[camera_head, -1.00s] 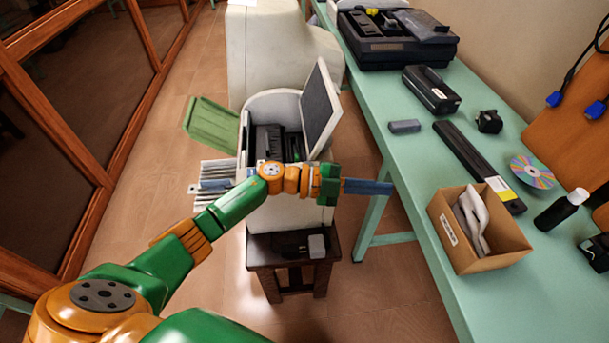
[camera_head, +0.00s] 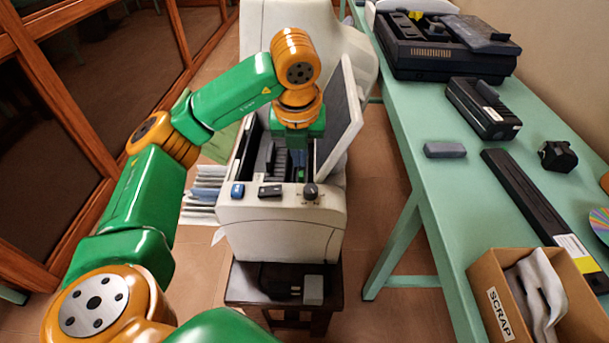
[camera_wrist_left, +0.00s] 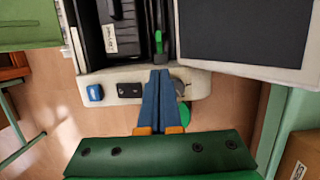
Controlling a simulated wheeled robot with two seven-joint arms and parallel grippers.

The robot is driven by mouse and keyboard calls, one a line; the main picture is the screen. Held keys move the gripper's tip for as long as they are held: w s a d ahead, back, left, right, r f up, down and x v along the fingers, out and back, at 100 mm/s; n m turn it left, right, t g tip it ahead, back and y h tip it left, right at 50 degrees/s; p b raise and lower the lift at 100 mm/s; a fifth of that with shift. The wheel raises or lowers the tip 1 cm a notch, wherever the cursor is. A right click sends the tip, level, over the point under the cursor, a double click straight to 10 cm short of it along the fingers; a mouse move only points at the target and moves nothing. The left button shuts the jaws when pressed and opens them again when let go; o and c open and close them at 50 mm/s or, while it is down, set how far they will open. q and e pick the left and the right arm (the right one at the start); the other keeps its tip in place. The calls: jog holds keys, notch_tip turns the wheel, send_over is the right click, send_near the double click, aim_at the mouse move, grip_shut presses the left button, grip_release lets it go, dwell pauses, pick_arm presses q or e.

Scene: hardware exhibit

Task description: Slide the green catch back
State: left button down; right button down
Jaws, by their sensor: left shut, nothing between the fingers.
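The green catch (camera_wrist_left: 159,42) is a small upright green piece in the open well of the white machine (camera_head: 285,228), between the black unit (camera_wrist_left: 118,30) and the raised lid (camera_wrist_left: 235,30). In the head view the gripper (camera_head: 298,160) points down over the well. My right gripper is out of view.
The raised lid (camera_head: 340,115) stands close on the right of my gripper. A blue button (camera_head: 237,190) and a dark knob (camera_head: 310,191) sit on the machine's front edge. A green flap and paper trays are at left. The green table (camera_head: 405,130) holds a scrap box (camera_head: 482,278).

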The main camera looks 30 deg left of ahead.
aim_at(301, 179)
pick_arm(q)
jog(key=shift+a+f, duration=0.1)
jog(key=shift+f, duration=0.3)
jog(key=x, duration=0.5)
jog(key=b+x, duration=0.1)
jog(key=x, duration=0.3)
jog(key=shift+w+f, duration=0.35)
